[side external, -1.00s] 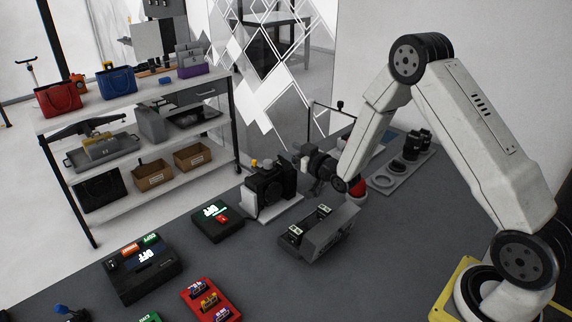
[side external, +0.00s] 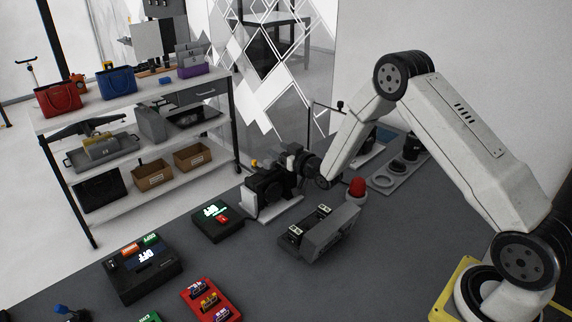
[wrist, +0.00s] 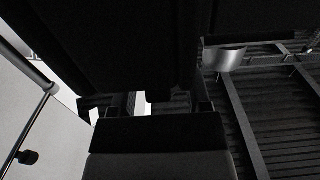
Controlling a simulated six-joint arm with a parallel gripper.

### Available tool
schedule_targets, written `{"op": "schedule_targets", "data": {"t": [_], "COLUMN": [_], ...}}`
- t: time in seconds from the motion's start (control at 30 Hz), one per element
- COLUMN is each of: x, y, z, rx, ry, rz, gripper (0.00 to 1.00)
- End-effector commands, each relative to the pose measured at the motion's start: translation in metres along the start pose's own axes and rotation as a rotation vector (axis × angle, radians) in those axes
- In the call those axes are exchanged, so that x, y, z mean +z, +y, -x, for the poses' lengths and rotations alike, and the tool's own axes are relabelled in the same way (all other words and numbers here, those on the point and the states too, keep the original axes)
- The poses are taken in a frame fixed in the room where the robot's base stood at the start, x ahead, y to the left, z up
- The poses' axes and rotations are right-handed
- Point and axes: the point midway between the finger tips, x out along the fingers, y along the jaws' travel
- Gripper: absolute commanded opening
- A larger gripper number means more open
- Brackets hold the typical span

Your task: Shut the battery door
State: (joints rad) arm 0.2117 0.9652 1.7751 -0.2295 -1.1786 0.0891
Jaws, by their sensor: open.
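A black camera (side external: 270,187) with knobs on top sits on a white stand (side external: 282,212) at the middle of the bench in the side view. My gripper (side external: 289,160) is at the camera's right upper side, very close to it; I cannot tell whether they touch. In the wrist view my open gripper (wrist: 150,104) faces a large dark body that fills the top of the picture. The battery door cannot be made out in either view, so its position is unclear.
A grey unit (side external: 335,234) with two slots stands in front of the camera, with a red dome (side external: 357,187) behind it. A black box with a lit display (side external: 217,222) lies to the left. A tray with round parts (side external: 398,173) is at the back right.

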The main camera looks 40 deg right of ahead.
Motion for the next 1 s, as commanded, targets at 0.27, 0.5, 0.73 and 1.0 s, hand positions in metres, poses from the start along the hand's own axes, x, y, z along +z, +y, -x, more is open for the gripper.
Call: {"op": "schedule_targets", "data": {"t": [0.27,0.5,0.73,1.0], "x": [0.0000,0.0006,0.0028,0.0086], "y": [0.0000,0.0000,-0.0001,-0.0004], "z": [0.0002,0.0002,-0.0029,-0.0082], "rx": [0.000,0.000,-0.001,-0.002], "ry": [0.000,-0.004,-0.061,-0.183], "rz": [0.000,0.000,-0.001,0.000], "gripper": [0.08,0.00,0.00,0.00]}}
